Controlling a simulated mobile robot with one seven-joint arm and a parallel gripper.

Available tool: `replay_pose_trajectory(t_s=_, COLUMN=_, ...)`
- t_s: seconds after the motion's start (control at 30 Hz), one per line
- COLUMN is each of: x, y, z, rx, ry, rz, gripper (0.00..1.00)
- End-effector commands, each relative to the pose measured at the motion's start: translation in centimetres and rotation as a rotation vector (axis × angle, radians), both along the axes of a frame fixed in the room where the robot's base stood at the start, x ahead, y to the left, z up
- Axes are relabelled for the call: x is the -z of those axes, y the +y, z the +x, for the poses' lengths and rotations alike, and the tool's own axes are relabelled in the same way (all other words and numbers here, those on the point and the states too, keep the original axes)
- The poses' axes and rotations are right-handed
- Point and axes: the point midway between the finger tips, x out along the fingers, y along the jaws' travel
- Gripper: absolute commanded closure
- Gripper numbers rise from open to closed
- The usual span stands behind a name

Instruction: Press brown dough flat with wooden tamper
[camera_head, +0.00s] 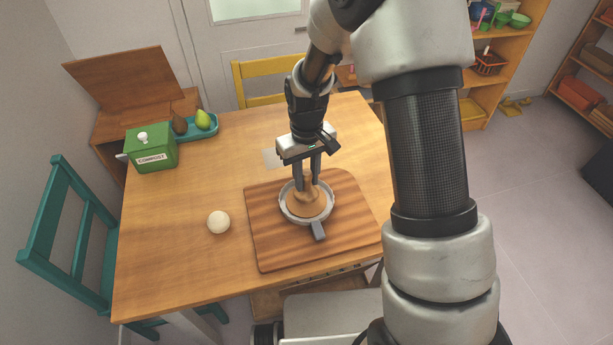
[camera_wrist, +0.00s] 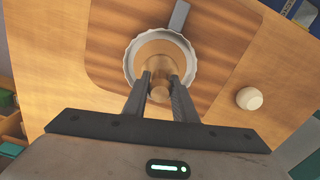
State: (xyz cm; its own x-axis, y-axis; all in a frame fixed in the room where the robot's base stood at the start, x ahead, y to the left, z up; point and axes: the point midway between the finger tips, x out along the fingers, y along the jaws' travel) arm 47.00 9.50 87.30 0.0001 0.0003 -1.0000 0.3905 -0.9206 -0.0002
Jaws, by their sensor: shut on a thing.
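My gripper (camera_head: 309,171) is shut on the upright handle of the wooden tamper (camera_head: 307,203). The tamper also shows between the fingers in the wrist view (camera_wrist: 160,73). Its round base sits inside a pale grey, fluted pan (camera_head: 284,207) with a short grey handle (camera_head: 319,230). The pan stands on a striped wooden board (camera_head: 270,247), and its rim also shows in the wrist view (camera_wrist: 131,66). No brown dough can be told apart; the tamper's base covers most of the pan's inside. I cannot tell whether the base touches anything below.
A cream ball (camera_head: 218,222) lies on the table (camera_head: 160,265) left of the board. A green compost box (camera_head: 151,147) and a teal tray (camera_head: 208,132) with two pear-shaped things stand at the far left. Teal (camera_head: 65,235) and yellow (camera_head: 250,68) chairs stand by the table.

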Motion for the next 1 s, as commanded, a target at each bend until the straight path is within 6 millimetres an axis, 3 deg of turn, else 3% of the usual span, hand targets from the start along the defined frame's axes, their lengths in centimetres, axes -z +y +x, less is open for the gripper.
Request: replay_pose_trajectory(t_s=1.0, x=2.3, y=0.0, z=0.0, rx=0.0, ry=-0.001, rz=0.0, gripper=0.93)
